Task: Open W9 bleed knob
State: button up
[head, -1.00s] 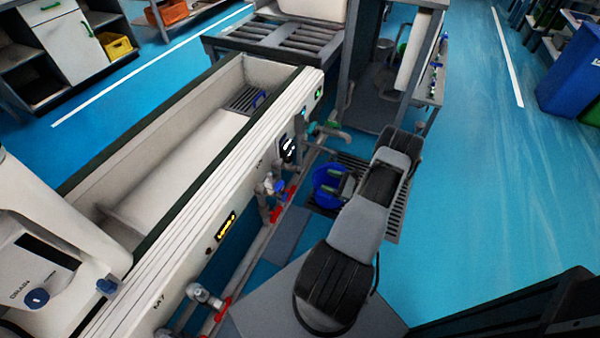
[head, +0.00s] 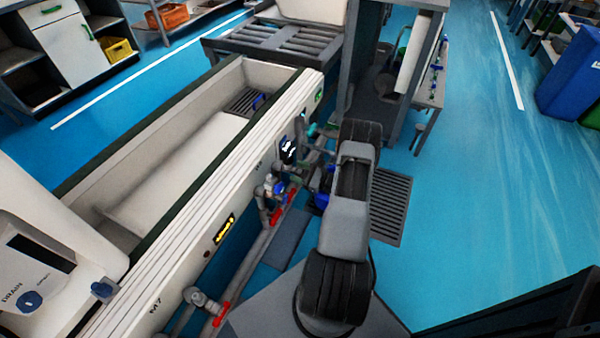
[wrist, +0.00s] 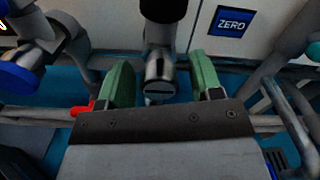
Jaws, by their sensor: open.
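In the wrist view my gripper (wrist: 163,85) is open, with its two green fingers apart. A grey pipe fitting with a slotted round end (wrist: 160,78) stands between and beyond the fingers. A dark knob-like piece (wrist: 163,10) sits above it at the top edge, partly cut off. No W9 label is readable, so I cannot tell for sure that this is the bleed knob. Contact between fingers and fitting cannot be made out. In the head view my arm hides the gripper's fingers and the pipework right behind them.
A blue knob (wrist: 20,78) on grey pipework is at the left of the wrist view; a ZERO label (wrist: 231,21) is on the panel. Red-handled valves (head: 283,215) line the trough's side (head: 180,245). A floor grating (head: 391,206) lies right of my arm. Open blue floor is farther right.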

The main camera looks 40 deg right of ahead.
jog(key=c, duration=0.9)
